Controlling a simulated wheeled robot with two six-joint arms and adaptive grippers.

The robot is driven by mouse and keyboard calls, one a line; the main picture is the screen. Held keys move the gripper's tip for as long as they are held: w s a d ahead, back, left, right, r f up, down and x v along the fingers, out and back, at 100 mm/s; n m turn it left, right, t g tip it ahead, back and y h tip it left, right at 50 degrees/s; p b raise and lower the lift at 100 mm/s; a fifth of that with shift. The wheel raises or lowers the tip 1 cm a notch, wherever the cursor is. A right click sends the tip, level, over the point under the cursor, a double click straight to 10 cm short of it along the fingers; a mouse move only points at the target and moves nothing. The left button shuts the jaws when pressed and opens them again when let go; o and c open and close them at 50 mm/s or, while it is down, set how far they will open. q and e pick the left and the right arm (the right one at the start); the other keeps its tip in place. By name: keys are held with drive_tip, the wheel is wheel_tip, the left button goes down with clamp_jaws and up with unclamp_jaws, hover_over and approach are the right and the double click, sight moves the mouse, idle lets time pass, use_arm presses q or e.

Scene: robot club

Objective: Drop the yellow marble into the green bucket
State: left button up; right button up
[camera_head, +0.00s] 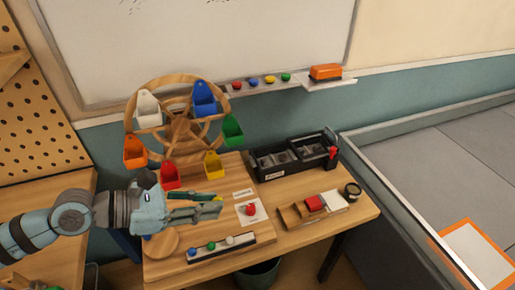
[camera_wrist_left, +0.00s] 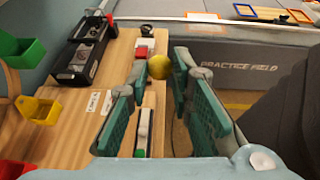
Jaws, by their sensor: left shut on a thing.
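My left gripper (camera_head: 214,204) reaches in from the left over the table, in front of the wheel. The green bucket (camera_head: 232,130) hangs on the right side of the wooden wheel (camera_head: 182,132), behind and above the gripper. It also shows at the upper left of the left wrist view (camera_wrist_left: 22,62). My right gripper is not in view.
Blue, white, orange, red and yellow buckets (camera_head: 213,167) hang around the wheel. A marble rack (camera_head: 220,247) lies near the front edge. A red button (camera_head: 250,209), a black box (camera_head: 292,160) and a wooden tray (camera_head: 290,218) stand to the right. A whiteboard is behind.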

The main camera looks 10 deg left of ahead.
use_arm(q)
drive_tip(key=w+r+t, duration=0.1)
drive_tip(key=w+r, duration=0.2)
drive_tip(key=r, duration=0.1)
drive_tip(key=g, duration=0.1)
hover_over(240, 239)
wheel_tip(240, 239, down, 10)
drive_tip(key=f, duration=0.1)
drive_tip(key=shift+m, duration=0.4)
wheel_tip(240, 239, down, 18)
drive_tip(key=b, duration=0.3)
drive_tip(key=shift+f+b, duration=0.2)
drive_tip(key=shift+b, duration=0.15)
drive_tip(key=shift+f+b, duration=0.25)
drive_tip(key=shift+b, duration=0.05)
drive_tip(key=o, duration=0.9)
drive_tip(key=shift+c, duration=0.2)
